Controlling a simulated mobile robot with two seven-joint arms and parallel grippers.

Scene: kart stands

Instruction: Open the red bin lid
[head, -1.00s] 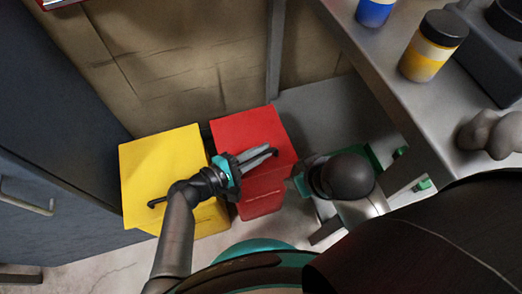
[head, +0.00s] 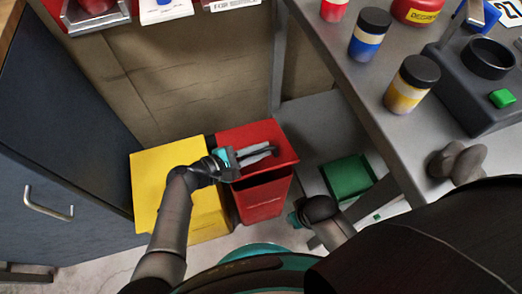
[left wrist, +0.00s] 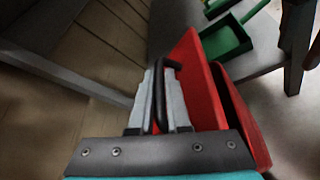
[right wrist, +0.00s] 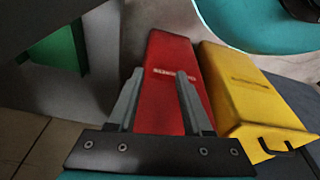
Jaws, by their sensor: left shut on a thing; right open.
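The red bin (head: 262,202) stands on the floor beside the yellow bin. Its red lid (head: 240,136) is tilted up a little, with a dark gap between lid and body at the front. My left gripper (head: 268,153) lies over the lid. In the left wrist view my left gripper (left wrist: 158,85) is shut on the black lid handle (left wrist: 172,64), with the lid (left wrist: 196,75) beyond and the bin body (left wrist: 245,115) to its right. In the right wrist view my right gripper (right wrist: 160,90) is open and empty, facing the red bin front (right wrist: 168,55).
The yellow bin (head: 160,160) stands close at the left, its lid closed. A blue cabinet (head: 75,160) is further left. A grey table (head: 360,90) with paint jars is at the right. A green dustpan (head: 348,176) lies under it.

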